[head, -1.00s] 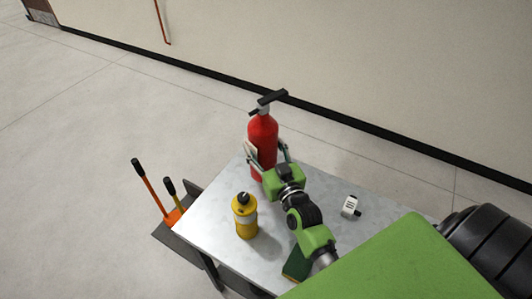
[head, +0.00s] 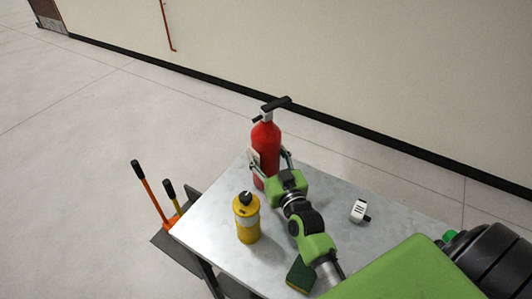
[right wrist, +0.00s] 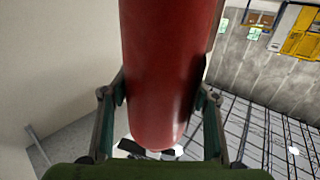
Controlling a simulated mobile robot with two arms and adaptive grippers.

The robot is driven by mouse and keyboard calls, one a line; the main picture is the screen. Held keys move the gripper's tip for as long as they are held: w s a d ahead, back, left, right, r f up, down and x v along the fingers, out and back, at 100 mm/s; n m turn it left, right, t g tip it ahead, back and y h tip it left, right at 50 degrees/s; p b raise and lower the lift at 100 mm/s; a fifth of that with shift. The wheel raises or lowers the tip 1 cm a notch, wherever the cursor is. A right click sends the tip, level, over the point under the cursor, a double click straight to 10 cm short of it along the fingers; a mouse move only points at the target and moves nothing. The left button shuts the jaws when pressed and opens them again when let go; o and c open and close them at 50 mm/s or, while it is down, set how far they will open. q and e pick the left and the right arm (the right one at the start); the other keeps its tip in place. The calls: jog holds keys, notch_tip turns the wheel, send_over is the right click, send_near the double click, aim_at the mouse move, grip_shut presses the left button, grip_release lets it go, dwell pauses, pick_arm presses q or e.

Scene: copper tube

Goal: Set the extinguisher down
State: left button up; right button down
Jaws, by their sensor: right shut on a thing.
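The red fire extinguisher (head: 265,150) with a black handle on top stands upright at the far edge of the metal table (head: 205,225) in the head view. My right gripper (head: 270,158) is shut on its body, one finger on each side. In the right wrist view the red cylinder (right wrist: 168,70) fills the middle between the two fingers (right wrist: 162,95). The head view does not show clearly whether its base touches the tabletop or hangs just above it. My left gripper is not in view.
A yellow bottle (head: 246,218) stands on the table left of my arm. A white and black small item (head: 359,211) lies to the right, and a green sponge (head: 299,274) near the front. An orange-handled tool (head: 150,195) leans beyond the left edge. A wall is behind.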

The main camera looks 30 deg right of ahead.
aim_at(271, 162)
jog(key=shift+r, duration=0.3)
jog(key=c, duration=0.8)
grip_release()
jog(key=shift+f, duration=0.3)
jog(key=shift+s, duration=0.1)
jog(key=s, duration=0.5)
jog(key=s+a, duration=0.1)
jog(key=s, duration=0.1)
jog(key=shift+s+r+b, duration=0.1)
jog(key=shift+s+b, duration=0.1)
jog(key=shift+b, duration=0.2)
